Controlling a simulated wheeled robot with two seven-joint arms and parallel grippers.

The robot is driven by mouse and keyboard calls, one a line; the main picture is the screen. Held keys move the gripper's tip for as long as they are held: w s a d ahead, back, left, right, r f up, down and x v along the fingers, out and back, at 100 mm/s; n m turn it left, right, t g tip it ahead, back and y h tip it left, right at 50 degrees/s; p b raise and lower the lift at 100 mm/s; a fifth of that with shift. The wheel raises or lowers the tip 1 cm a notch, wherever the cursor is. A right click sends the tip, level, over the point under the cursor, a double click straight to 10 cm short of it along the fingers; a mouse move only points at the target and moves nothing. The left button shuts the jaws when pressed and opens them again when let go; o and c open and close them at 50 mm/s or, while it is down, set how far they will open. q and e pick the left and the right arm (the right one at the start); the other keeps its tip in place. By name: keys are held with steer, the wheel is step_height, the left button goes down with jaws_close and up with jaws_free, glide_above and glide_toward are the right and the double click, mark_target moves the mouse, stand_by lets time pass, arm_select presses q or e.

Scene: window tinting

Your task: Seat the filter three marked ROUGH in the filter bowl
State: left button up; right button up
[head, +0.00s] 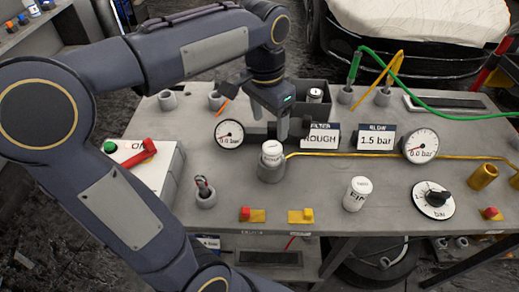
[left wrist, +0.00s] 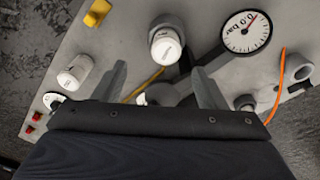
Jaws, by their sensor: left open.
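A white filter (head: 271,152) stands upright in a grey round holder (head: 271,173) that looks like the filter bowl; its marking is not readable. It also shows in the left wrist view (left wrist: 165,46), beyond my fingertips. The sign (head: 320,137) behind it reads FILTER ROUGH. A second white filter (head: 357,194), lettered FIN as far as I can see, stands on the bench to the right. A third white filter (head: 315,95) is in a dark box. My left gripper (head: 281,134) is open and empty, just behind and above the seated filter. My right gripper is not in view.
A pressure gauge (head: 229,134) stands left of the holder, another (head: 420,146) at the right. A yellow line (head: 340,155) crosses the bench. A dial (head: 433,199), red-and-yellow switches and a red lever (head: 139,156) stand around. Bench between the front filter and dial is clear.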

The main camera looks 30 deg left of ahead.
arm_select(q)
steer(key=s+d+f+n+t+h, duration=0.1)
steer(key=s+d+f+n+t, duration=0.1)
steer(key=s+f, duration=0.2)
steer(key=s+d+f+n+t+h, duration=0.2)
steer(key=s+f+n+t, duration=0.1)
steer(key=s, duration=0.7)
steer(key=shift+s+f, duration=0.4)
steer(key=shift+f, duration=0.1)
steer(key=shift+c, duration=0.3)
